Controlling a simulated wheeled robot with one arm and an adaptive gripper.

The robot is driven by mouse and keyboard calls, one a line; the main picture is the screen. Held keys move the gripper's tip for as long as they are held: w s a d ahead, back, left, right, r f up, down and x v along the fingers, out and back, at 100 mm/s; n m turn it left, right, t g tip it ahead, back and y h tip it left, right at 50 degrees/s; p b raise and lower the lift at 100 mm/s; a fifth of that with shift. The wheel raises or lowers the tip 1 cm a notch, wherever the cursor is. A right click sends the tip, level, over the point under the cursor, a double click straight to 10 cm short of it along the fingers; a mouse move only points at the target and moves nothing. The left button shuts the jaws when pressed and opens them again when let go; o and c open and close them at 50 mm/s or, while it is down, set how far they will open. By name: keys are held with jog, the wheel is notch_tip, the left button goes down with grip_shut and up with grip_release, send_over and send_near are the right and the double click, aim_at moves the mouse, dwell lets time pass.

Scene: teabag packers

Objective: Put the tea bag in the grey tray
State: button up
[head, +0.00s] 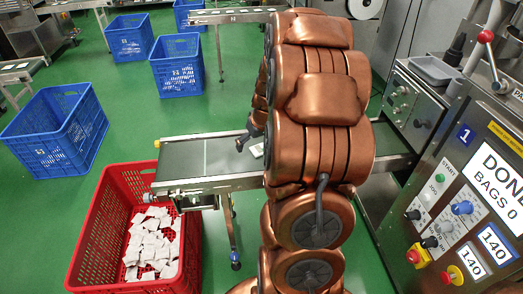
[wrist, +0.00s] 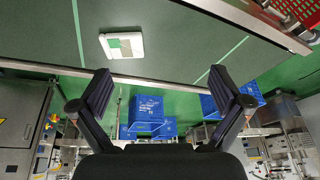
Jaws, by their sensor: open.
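The tea bag (wrist: 122,46) is a white square with a green and grey patch. It lies flat on the dark conveyor belt (wrist: 200,35) in the wrist view. In the head view a pale bit of it (head: 257,151) shows on the belt beside my arm. My gripper (wrist: 160,85) is open and empty, its dark fingers spread wide, apart from the bag. In the head view only a dark part of my gripper (head: 245,138) shows above the belt; my copper arm hides the rest. The grey tray (head: 434,70) sits on the machine at the right.
A red crate (head: 84,232) with many white bags stands at the conveyor's left end. Blue crates (head: 60,135) stand on the green floor. The control panel (head: 455,215) and its red-knobbed lever (head: 486,37) stand at the right, near the tray.

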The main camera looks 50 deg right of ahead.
jog(key=h, duration=0.1)
send_near(261, 150)
jog(key=shift+s+d+f+m, duration=0.15)
jog(key=shift+s+f+m, duration=0.15)
jog(key=shift+s+f, duration=0.15)
jog(key=shift+w+p+x, duration=0.25)
jog(key=shift+x, duration=1.6)
jog(key=shift+w+p+x, duration=0.2)
jog(key=shift+w+x, duration=0.05)
jog(key=shift+x, duration=1.6)
jog(key=shift+r, duration=0.2)
jog(key=shift+c, duration=0.4)
jog(key=c, duration=0.7)
jog(key=shift+o, duration=0.2)
